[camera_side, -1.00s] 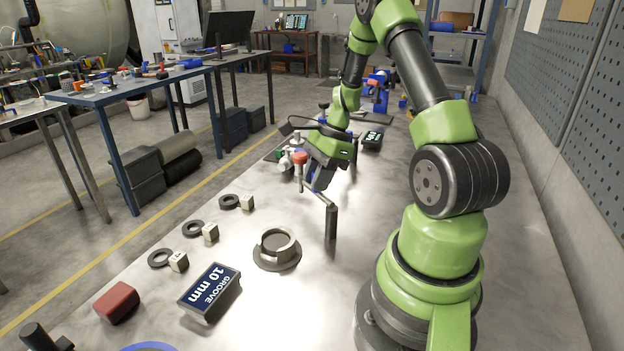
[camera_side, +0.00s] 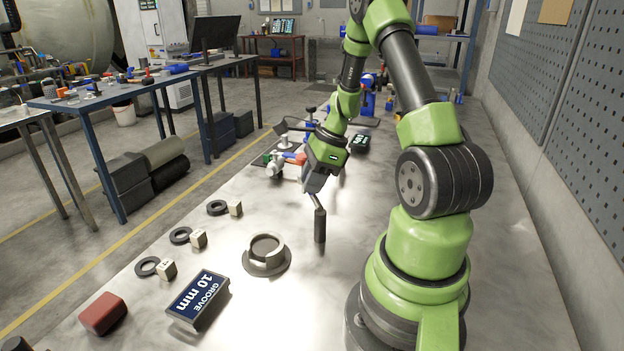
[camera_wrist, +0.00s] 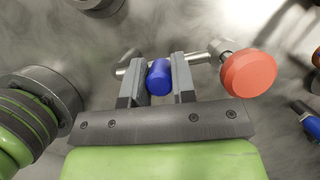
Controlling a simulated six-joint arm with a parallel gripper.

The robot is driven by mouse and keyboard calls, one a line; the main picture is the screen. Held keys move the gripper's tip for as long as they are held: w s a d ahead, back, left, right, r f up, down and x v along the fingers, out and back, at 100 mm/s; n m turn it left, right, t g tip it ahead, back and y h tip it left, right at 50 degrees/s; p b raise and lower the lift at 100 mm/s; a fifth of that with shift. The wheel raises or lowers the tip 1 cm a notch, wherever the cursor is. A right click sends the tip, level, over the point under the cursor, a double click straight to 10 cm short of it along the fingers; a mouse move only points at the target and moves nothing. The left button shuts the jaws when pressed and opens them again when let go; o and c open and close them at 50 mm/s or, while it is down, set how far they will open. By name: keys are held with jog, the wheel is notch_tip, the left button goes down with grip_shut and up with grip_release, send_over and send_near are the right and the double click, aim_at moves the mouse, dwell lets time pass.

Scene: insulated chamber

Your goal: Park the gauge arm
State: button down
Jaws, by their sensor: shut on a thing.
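The gauge arm is a thin metal bar (camera_side: 314,201) on a dark upright post (camera_side: 320,226) in the side view. It leans up and left from the post to my gripper (camera_side: 312,184). In the wrist view, my gripper (camera_wrist: 159,84) is shut around the blue knob (camera_wrist: 159,77), with one finger on each side. Silver parts of the gauge arm (camera_wrist: 198,57) show beyond the fingers. An orange-red round cap (camera_wrist: 248,73) sits to the right of them. An orange-red piece (camera_side: 295,158) also shows left of my gripper in the side view. My gripper partly hides the arm's outer end.
A round metal cup (camera_side: 266,254) stands left of the post. Several dark rings (camera_side: 180,236) and cream blocks (camera_side: 198,239) lie along the left edge. A "GROOVE 10 mm" sign (camera_side: 198,297) and a red block (camera_side: 103,313) are in front. A small display (camera_side: 360,143) stands behind.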

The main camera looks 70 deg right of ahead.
jog(key=c, duration=0.9)
grip_release()
jog(key=shift+c, duration=0.2)
jog(key=v, duration=1)
